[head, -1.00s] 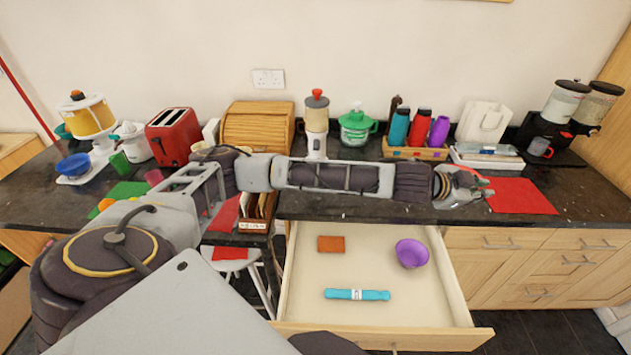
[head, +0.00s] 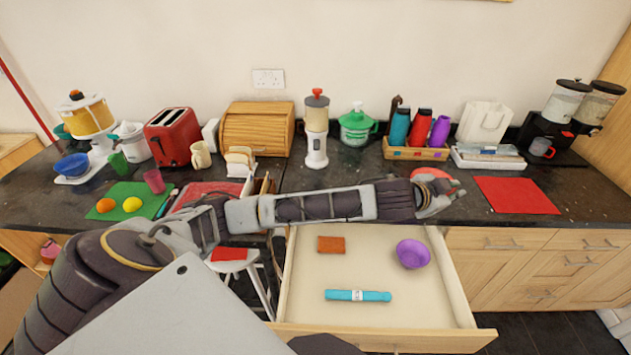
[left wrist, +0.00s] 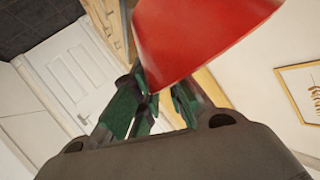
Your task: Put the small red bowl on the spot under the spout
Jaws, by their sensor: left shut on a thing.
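My left gripper (head: 440,195) is shut on the small red bowl (head: 431,173) and holds it above the counter, left of a red mat. The left wrist view shows the bowl (left wrist: 200,38) tilted and close, with the green-padded fingers (left wrist: 150,105) at its rim. At the far left stands a dispenser (head: 88,116) with an orange-yellow tank; a blue bowl (head: 73,165) sits on its white base. At the far right is a black twin dispenser (head: 553,130) with a mug (head: 541,147) below it. I cannot make out the spouts clearly. My right gripper is not in view.
The red mat (head: 515,195) lies bare on the right counter. A bottle crate (head: 415,153) and a white tray (head: 488,162) stand behind. Below, an open drawer (head: 300,290) holds a purple bowl (head: 412,254), a sponge (head: 330,244) and a blue tube (head: 358,295).

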